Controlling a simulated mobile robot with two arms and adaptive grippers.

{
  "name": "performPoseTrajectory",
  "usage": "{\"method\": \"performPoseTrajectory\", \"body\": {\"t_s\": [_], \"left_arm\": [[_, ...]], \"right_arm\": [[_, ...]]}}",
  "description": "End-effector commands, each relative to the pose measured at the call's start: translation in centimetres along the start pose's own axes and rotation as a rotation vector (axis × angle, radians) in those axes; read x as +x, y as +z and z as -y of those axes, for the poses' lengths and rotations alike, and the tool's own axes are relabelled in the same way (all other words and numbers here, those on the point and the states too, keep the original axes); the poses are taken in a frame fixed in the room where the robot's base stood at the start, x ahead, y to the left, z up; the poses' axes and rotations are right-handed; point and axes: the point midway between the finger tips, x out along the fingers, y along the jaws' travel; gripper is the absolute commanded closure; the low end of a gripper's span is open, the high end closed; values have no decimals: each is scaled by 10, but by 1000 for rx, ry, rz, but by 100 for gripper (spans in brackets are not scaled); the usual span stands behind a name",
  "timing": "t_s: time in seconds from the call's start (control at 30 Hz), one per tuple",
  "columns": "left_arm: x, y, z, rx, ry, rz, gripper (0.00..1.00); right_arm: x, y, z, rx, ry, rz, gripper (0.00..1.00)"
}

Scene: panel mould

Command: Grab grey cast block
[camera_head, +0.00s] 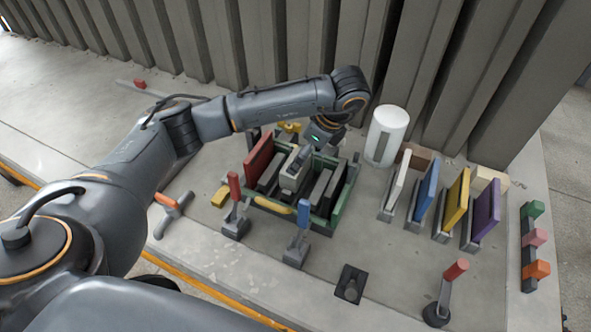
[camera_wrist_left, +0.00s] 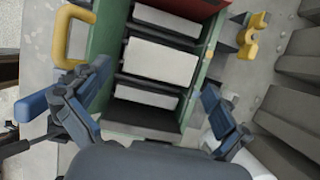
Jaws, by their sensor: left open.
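Grey blocks stand in a green mould frame below my left gripper. A pale grey block (camera_head: 291,181) stands in the middle of the frame, with a darker grey block (camera_head: 269,176) to its left and another (camera_head: 320,188) to its right. The green frame (camera_head: 352,180) also holds a red panel (camera_head: 259,156) on the left. My left gripper (camera_head: 299,160) is above the frame, partly hidden by its wrist. In the left wrist view its blue-grey fingers (camera_wrist_left: 155,95) are spread apart and empty, with the pale block (camera_wrist_left: 160,60) between and beyond them. My right gripper is not in view.
A white cylinder (camera_head: 386,136) stands right of the frame. White, blue (camera_head: 427,190), yellow (camera_head: 457,197) and purple panels stand farther right. Ribbed grey panels line the back.

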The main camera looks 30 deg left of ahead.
Motion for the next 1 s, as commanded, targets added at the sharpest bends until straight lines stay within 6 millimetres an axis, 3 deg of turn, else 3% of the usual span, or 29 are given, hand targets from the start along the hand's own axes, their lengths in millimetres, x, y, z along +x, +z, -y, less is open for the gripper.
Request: {"method": "performPoseTrajectory", "body": {"t_s": [0.33, 0.43, 0.6, 0.87, 1.0], "left_arm": [[29, -4, 0, 2, 4, -3, 0], [40, -3, 1, 1, 5, 1, 0], [61, -4, 2, 2, 2, 0, 0], [65, -5, 2, 2, 0, -2, 0], [65, -5, 2, 2, 0, -2, 29]], "right_arm": [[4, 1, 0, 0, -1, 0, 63], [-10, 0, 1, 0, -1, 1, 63], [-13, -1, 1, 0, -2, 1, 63], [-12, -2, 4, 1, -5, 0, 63], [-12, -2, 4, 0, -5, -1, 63]]}}
